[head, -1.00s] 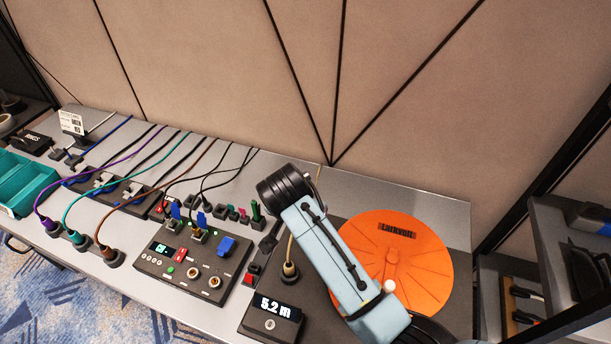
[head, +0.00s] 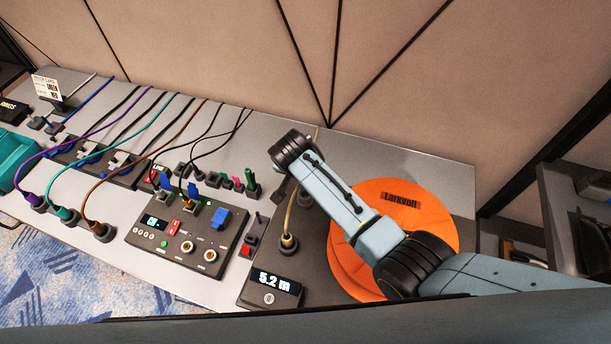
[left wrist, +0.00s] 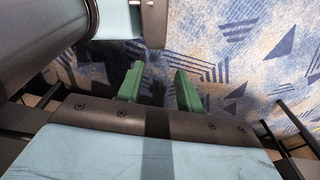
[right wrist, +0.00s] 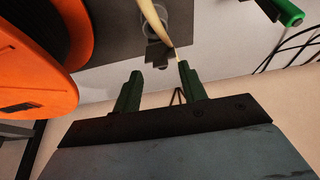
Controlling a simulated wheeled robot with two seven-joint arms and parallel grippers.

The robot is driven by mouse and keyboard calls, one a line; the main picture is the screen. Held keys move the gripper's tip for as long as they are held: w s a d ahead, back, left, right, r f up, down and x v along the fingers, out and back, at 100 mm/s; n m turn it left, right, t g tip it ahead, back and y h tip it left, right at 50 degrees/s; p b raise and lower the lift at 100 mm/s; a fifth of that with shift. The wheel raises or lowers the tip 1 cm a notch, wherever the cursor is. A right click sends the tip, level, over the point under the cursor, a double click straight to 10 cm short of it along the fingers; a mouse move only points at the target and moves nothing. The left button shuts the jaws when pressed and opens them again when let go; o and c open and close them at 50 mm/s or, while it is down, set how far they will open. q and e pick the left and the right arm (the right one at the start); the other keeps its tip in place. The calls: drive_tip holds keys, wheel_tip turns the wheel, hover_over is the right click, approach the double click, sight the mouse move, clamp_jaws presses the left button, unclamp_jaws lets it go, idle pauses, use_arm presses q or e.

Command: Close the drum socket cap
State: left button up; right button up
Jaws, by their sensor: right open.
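The orange cable drum (head: 385,196) marked Larkvolt lies on the right of the desk, partly behind my right arm. A dark round socket (head: 288,243) with a beige cable (head: 291,215) rising from it is on the dark base beside it. In the right wrist view the drum (right wrist: 60,95) is at left, and a small dark grey flap-like piece (right wrist: 158,53) lies beyond the fingertips beside the beige cable (right wrist: 158,22); I cannot tell surely whether it is the cap. My right gripper (right wrist: 160,86) is open and empty, short of that piece. My left gripper (left wrist: 160,88) is open and empty above the carpet.
A length display (head: 274,282) reading 5.2 m is on the base's front. A control panel (head: 183,238) with switches and several plugged cables stand left of it. A teal bin (head: 14,155) is at far left.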

drive_tip(key=shift+x, duration=1.1)
clamp_jaws()
